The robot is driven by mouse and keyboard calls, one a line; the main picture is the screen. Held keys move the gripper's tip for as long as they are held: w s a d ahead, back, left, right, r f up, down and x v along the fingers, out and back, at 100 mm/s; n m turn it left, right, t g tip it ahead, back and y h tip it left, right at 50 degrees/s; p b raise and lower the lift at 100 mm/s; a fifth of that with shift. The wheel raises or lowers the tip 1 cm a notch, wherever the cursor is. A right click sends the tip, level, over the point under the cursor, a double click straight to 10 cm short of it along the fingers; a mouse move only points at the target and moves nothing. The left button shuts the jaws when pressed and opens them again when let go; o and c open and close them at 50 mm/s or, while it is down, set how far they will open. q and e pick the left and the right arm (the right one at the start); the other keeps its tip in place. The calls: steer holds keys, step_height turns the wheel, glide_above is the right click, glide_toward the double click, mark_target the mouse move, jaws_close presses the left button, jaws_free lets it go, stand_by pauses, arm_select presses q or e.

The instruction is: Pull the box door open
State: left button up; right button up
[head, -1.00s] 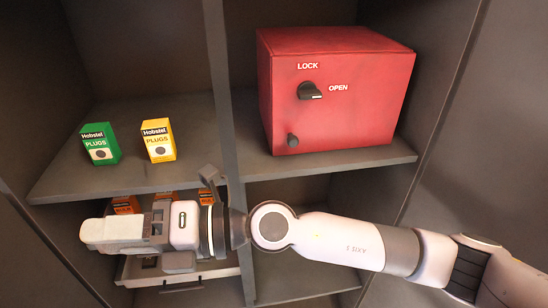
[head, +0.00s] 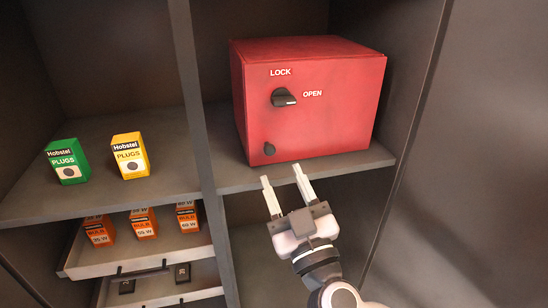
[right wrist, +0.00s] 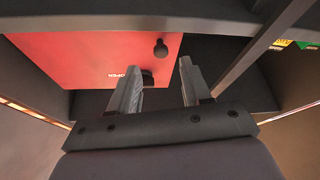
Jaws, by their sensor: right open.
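The red box (head: 330,110) stands on the right shelf in the head view, with its door closed. A dark knob (head: 284,97) on its front points toward the word OPEN, with LOCK printed above. A small dark handle (head: 269,149) sits low on the left of the door. My right gripper (head: 283,177) is open and empty, below and in front of the box, with its fingers pointing up toward it. The right wrist view shows the red box (right wrist: 90,55) and its small handle (right wrist: 161,48) beyond the open fingers. My left gripper is not in view.
A green plugs box (head: 67,162) and a yellow plugs box (head: 130,156) stand on the left shelf. Below is an open drawer (head: 190,252) with orange bulb boxes (head: 143,224). A vertical divider (head: 200,110) separates the compartments. The compartment under the red box looks empty.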

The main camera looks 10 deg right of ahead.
mark_target(271, 153)
steer(key=shift+p+x, duration=0.75)
steer(key=shift+x, duration=1.85)
jaws_close()
